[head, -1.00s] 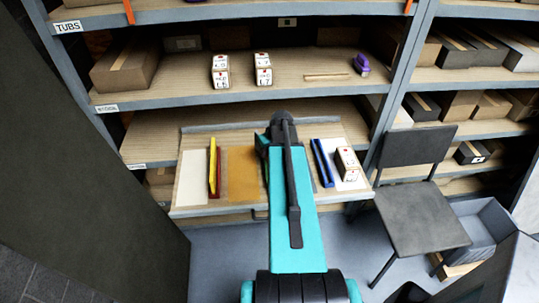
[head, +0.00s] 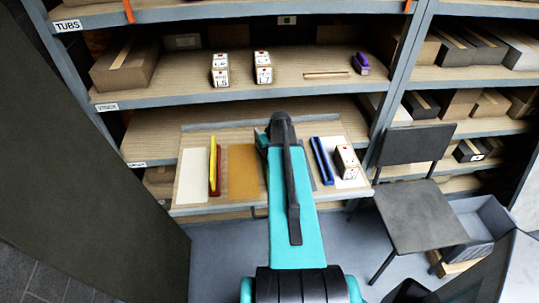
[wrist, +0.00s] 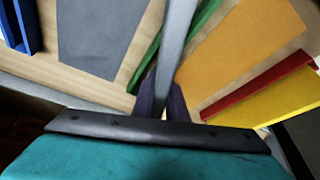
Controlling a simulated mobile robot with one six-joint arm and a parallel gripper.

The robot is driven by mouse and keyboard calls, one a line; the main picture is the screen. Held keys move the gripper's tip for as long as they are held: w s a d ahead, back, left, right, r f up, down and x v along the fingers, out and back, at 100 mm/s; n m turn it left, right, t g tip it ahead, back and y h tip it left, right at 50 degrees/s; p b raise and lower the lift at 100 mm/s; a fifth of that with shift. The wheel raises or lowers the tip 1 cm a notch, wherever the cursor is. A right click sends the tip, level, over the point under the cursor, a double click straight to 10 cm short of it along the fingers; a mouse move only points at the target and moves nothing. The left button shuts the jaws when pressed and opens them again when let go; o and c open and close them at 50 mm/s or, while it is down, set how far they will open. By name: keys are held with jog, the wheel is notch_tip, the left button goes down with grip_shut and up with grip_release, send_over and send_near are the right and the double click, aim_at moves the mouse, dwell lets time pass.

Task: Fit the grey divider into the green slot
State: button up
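In the wrist view my gripper (wrist: 160,102) has its dark fingers closed on the grey divider (wrist: 183,35), a thin light-grey bar seen nearly edge-on. The green slot (wrist: 201,20) is a narrow strip on the board, lying at a slant behind the divider. The divider crosses over it in the picture, and the two are not lined up in this view. I cannot tell whether the divider's lower edge touches the slot. In the head view my arm hides the gripper, the divider and the green slot.
The board (head: 258,212) lies on a shelf level. An orange panel (head: 243,172) and a yellow divider (head: 213,165) by a red strip are left of my arm. A blue piece (head: 322,161) and a white box (head: 346,161) are right. A chair (head: 420,215) stands at right.

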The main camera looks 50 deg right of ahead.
grip_shut()
